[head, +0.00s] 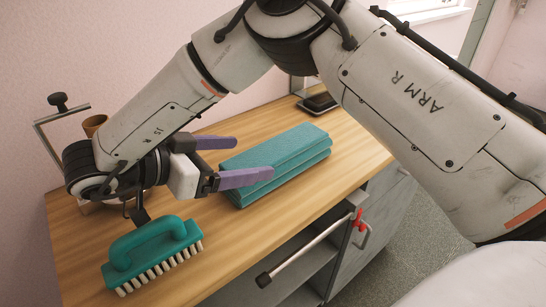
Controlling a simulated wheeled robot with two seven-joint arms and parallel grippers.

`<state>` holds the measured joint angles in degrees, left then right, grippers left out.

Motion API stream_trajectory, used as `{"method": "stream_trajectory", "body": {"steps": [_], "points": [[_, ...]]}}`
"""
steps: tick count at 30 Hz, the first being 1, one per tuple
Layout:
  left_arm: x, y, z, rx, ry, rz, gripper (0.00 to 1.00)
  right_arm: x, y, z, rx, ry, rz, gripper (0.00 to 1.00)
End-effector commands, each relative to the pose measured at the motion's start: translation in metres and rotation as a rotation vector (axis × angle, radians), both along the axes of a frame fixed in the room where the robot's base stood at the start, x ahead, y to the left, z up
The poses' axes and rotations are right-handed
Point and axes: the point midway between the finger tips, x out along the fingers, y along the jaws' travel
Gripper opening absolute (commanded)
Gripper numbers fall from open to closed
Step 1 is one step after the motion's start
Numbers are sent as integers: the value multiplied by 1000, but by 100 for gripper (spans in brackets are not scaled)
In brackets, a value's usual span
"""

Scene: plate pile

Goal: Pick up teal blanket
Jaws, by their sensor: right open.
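The teal blanket (285,158) lies folded in a thick stack on the wooden counter, in the middle of the head view. My right gripper (253,160) is open, with two purple fingers pointing right toward the blanket. The upper finger is near the blanket's left end, and the lower finger overlaps its front left part in the picture. I see nothing held between the fingers. Whether a finger touches the blanket I cannot tell. My left gripper is not in view.
A teal scrubbing brush (150,250) with white bristles stands on the counter (235,240) at the front left. A dark flat object (318,103) lies behind the blanket. A brown cup-like object (95,125) is partly hidden behind my right arm. A rod with a red clamp (357,222) sticks out along the counter's front edge.

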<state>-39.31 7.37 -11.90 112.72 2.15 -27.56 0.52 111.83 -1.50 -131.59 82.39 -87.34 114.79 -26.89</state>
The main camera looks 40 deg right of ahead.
Motion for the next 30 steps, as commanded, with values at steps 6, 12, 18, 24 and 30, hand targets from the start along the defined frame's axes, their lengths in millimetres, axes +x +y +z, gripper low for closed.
{"method": "stream_trajectory", "body": {"steps": [6, 12, 18, 24, 30], "points": [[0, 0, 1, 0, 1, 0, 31, 2, -31, -9, -28, 8, 0, 81], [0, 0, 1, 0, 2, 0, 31, 4, -49, -17, -26, 5, 2, 81], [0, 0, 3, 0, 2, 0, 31, 8, -71, -21, -25, 6, 0, 81], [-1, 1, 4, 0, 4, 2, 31, 12, -95, -30, -26, 5, 2, 81], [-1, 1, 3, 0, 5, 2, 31, 13, -99, -33, -24, 4, 4, 81]]}}
